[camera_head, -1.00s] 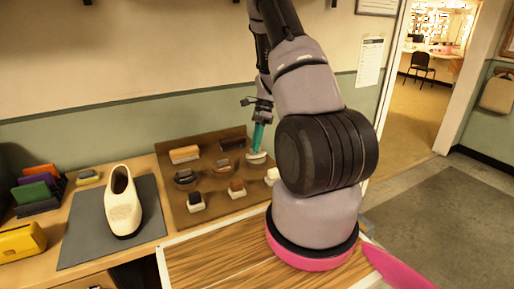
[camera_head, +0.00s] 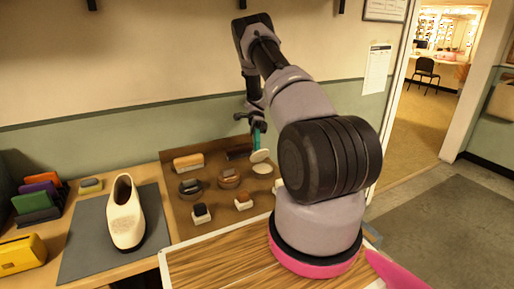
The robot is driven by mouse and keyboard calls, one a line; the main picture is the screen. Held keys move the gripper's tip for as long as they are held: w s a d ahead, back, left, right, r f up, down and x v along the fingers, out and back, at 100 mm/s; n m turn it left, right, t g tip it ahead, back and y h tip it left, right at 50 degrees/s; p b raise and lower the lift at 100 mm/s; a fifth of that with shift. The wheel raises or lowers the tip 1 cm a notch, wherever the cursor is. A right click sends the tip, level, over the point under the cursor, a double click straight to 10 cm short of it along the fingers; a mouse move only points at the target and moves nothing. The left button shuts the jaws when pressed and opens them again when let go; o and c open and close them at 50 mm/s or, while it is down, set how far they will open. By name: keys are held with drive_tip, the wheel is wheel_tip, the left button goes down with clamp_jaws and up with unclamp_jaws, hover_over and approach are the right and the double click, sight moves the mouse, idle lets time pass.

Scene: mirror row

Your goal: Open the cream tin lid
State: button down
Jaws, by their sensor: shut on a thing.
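The cream tin lid (camera_head: 260,156) is a small pale disc, tilted, at the tips of my gripper's teal fingers. My gripper (camera_head: 257,147) points down over the right part of the brown board and is shut on the lid. The cream tin (camera_head: 263,169) sits on the board just below the lid, with its pale round top showing. The lid appears apart from the tin. The far finger and the exact grip are too small to make out.
Brushes and dark tins stand close by on the brown board (camera_head: 180,218). A cream shoe (camera_head: 126,214) stands on a grey mat (camera_head: 80,235) to the left, with a yellow box (camera_head: 22,255) beyond. My arm hides the board's right end.

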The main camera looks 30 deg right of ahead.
drive_tip(key=shift+w+f+g, duration=0.1)
drive_tip(key=shift+w+g, duration=0.05)
drive_tip(key=shift+g, duration=0.15)
idle(0.4)
drive_tip(key=c, duration=0.9)
unclamp_jaws()
wheel_tip(320, 180, up, 10)
drive_tip(key=shift+r, duration=0.1)
